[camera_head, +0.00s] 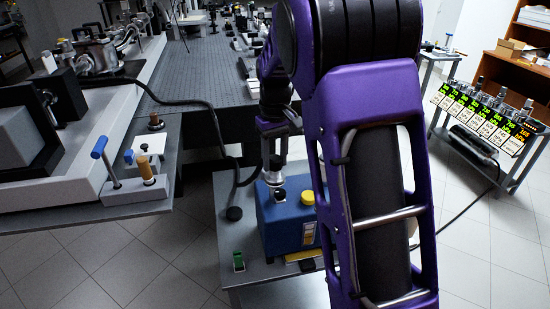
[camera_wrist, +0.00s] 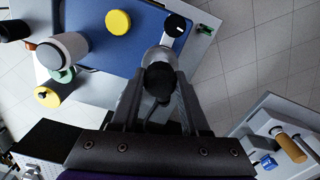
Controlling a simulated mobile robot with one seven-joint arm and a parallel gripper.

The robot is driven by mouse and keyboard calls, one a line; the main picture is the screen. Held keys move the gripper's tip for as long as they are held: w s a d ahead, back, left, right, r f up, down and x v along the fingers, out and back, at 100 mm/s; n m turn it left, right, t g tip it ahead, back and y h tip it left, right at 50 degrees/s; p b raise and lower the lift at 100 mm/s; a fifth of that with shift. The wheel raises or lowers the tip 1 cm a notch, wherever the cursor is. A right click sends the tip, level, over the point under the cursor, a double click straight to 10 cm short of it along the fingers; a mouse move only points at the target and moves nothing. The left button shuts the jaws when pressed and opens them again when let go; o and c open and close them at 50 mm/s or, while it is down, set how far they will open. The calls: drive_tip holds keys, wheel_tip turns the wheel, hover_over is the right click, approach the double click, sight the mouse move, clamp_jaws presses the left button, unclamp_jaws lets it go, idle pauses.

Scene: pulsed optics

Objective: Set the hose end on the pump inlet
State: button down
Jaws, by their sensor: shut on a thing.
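The blue pump (camera_head: 271,226) stands on a low grey table, and its blue top (camera_wrist: 150,45) fills the upper part of the wrist view. Its inlet appears to be the dark round port (camera_head: 280,196) on its top, also seen in the wrist view (camera_wrist: 177,25). My gripper (camera_head: 274,168) is above the pump near this port. In the wrist view my gripper (camera_wrist: 158,95) is shut on the hose end (camera_wrist: 159,78), a black round piece with a grey metal part. The hose end looks apart from the port; the exact gap is unclear.
A yellow cap (camera_head: 308,198) sits on the pump top. The black hose (camera_head: 212,108) runs from the left bench. Grey and yellow parts (camera_wrist: 64,48) stand left in the wrist view.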

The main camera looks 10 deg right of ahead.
drive_tip(key=shift+f, duration=0.1)
drive_tip(key=shift+f, duration=0.15)
drive_tip(key=shift+c, duration=1.6)
unclamp_jaws()
wheel_tip(320, 180, up, 22)
drive_tip(key=p, duration=0.4)
drive_tip(key=shift+f, duration=0.25)
